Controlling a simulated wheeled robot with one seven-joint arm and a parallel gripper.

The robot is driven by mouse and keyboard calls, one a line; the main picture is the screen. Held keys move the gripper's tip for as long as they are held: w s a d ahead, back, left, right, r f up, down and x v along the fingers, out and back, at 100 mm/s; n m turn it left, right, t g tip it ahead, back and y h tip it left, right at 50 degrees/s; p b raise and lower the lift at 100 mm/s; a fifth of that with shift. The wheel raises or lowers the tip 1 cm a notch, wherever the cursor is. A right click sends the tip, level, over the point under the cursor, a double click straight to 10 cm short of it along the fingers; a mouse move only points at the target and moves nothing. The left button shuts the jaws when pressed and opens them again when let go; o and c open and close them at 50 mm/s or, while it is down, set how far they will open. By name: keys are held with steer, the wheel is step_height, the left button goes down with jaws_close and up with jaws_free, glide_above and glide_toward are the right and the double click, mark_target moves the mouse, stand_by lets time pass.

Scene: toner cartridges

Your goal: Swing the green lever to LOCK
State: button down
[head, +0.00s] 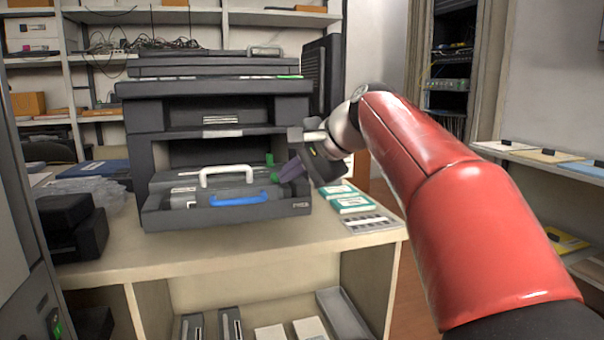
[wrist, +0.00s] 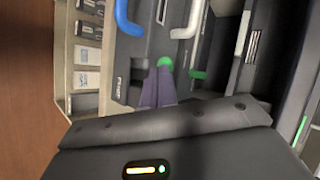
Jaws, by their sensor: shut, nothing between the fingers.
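An open drawer (head: 228,217) juts from the dark printer (head: 215,105) and holds cartridges with a white handle (head: 226,170) and a blue handle (head: 239,200). Two green parts are at the drawer's right side: a front one (head: 274,177) and a rear one (head: 270,159). The wrist view shows a rounded green end (wrist: 165,62) at my fingertips and a green bar (wrist: 198,75) farther right. I cannot tell which is the lever, or read any LOCK mark. My gripper (head: 281,173) is shut and empty, its purple fingers close beside the front green part; contact is unclear.
Teal-and-white boxes (head: 350,203) and a grey slotted tray (head: 369,222) lie on the table (head: 250,255) right of the drawer. A black device (head: 70,225) stands at the left. The printer body rises behind the drawer. The table front is clear.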

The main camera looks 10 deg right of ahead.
steer(key=shift+w+a+r+m+t+h+p, duration=0.1)
steer(key=shift+w+a+m+t+h+p, duration=0.1)
steer(key=shift+a+m+t+h, duration=0.25)
steer(key=shift+w+a+m+t+h+p, duration=0.1)
steer(key=shift+a+m+t+h+p, duration=0.2)
steer(key=shift+m, duration=0.35)
steer(key=shift+w+a+p, duration=0.4)
steer(key=shift+a+p, duration=0.05)
